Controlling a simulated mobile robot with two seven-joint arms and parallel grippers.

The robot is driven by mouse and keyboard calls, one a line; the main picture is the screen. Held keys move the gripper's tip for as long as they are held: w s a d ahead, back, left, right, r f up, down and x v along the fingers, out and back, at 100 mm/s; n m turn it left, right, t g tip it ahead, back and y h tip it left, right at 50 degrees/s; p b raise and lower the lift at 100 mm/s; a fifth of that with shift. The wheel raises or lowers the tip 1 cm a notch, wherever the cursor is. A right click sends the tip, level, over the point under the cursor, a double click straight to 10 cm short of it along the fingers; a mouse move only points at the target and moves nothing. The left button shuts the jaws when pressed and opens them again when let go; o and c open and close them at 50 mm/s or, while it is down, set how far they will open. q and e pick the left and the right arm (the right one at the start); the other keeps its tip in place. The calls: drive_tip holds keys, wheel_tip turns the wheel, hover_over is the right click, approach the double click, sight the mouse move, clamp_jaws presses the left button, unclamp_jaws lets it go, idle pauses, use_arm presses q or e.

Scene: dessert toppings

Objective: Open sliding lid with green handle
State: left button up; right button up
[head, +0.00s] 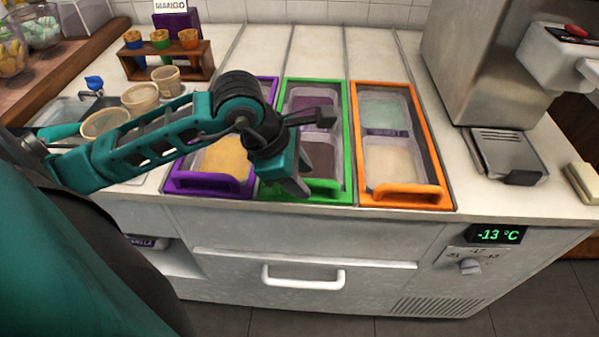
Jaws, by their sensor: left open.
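The sliding lid with a green frame (347,130) is the middle of three lids on the freezer counter. It is a clear panel, with purple and brown contents showing beneath it. Its green handle (325,189) is at the front edge. My left gripper (297,187) is open and points down at the left part of this handle, hiding some of it. I cannot tell whether the fingers touch the handle. My left arm crosses in from the left, and its wrist covers part of the green frame's left side. My right gripper is not in view.
A purple-framed lid (183,185) is at the left, partly behind my arm, and an orange-framed lid (433,165) is at the right. Tubs (166,80) and a wooden cone rack (190,63) stand at the back left. A metal machine (475,70) stands at the right.

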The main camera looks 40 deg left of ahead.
use_arm(q)
clamp_jaws()
drive_tip(key=shift+w+a, duration=0.1)
idle(0.5)
